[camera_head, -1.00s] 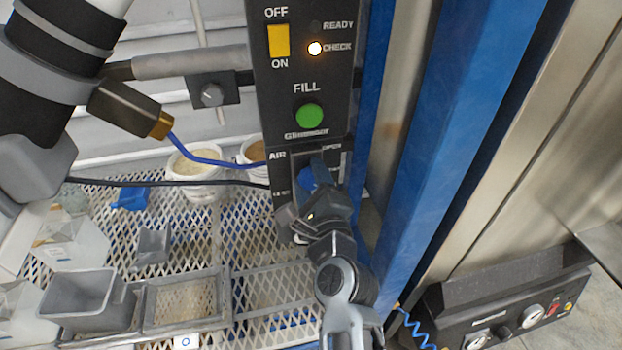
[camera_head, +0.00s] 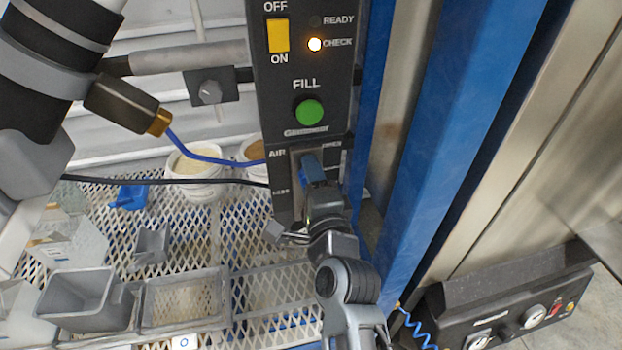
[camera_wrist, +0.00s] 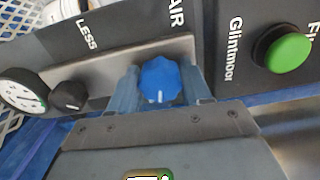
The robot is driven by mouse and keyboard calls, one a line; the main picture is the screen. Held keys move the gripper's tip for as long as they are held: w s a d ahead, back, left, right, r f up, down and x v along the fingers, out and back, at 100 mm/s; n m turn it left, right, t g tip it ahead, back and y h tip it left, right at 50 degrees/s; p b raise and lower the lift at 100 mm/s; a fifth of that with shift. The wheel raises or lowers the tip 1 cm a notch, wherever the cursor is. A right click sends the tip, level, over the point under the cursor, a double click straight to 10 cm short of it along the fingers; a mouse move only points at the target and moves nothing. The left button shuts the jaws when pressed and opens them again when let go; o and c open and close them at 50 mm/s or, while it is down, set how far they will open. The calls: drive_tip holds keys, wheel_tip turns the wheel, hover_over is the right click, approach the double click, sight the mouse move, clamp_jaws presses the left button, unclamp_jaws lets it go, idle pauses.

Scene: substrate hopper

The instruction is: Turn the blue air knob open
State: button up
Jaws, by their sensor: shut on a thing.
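The blue air knob (camera_wrist: 160,82) sits on a metal strip of the black control panel, by the AIR label, with a white pointer mark on its face. My gripper (camera_wrist: 163,88) is shut on it, with one finger on each side in the wrist view. In the head view the blue knob (camera_head: 313,170) shows just above my gripper (camera_head: 318,190), which reaches up to the panel from below and hides its lower part. The lettering around the knob is partly hidden.
The panel carries a green FILL button (camera_head: 309,112), a yellow OFF/ON switch (camera_head: 278,38) and a lit CHECK lamp (camera_head: 315,44). A small black knob (camera_wrist: 69,96) and a gauge (camera_wrist: 22,92) are beside the blue knob. A blue post (camera_head: 450,130) stands close on the right.

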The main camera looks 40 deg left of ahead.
drive_tip(key=n+b, duration=0.1)
drive_tip(key=n, duration=0.4)
drive_tip(key=shift+f+n+b, duration=0.2)
drive_tip(key=shift+n+b, duration=0.15)
drive_tip(key=shift+n, duration=0.05)
drive_tip(key=n+b, duration=0.2)
drive_tip(key=n, duration=0.3)
drive_tip(key=shift+n, duration=0.6)
drive_tip(key=o, duration=1.1)
drive_tip(key=shift+c, duration=0.2)
drive_tip(key=shift+r, duration=0.1)
drive_tip(key=shift+d, duration=0.1)
drive_tip(key=v, duration=0.7)
drive_tip(key=shift+s+d+b, duration=0.15)
drive_tip(key=shift+s+b, duration=0.15)
drive_tip(key=shift+b, duration=0.05)
